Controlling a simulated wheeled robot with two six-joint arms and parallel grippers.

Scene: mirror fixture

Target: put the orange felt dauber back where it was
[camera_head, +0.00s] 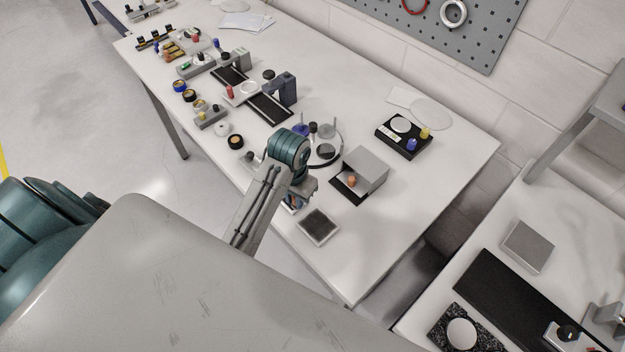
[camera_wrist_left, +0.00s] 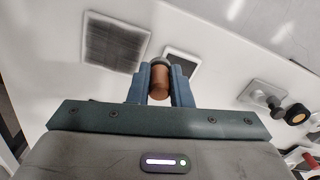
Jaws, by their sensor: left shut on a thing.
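The orange felt dauber (camera_wrist_left: 159,82) is a short orange-brown cylinder with a grey end, held between the two blue fingers of my left gripper (camera_wrist_left: 160,84) in the wrist view. In the head view my left gripper (camera_head: 297,198) is low over the front edge of the long white table, partly hidden by its own wrist, and the held dauber cannot be made out there. Another small orange piece (camera_head: 351,181) shows at the open front of a grey box (camera_head: 366,170), to the right of the gripper. My right gripper is not in view.
A dark square pad (camera_head: 318,226) lies just in front of the gripper. A ring-shaped stand (camera_head: 338,152) is behind it, and a black tray (camera_head: 405,137) with blue and yellow pieces is farther right. Small fixtures crowd the table's left; its front right is bare.

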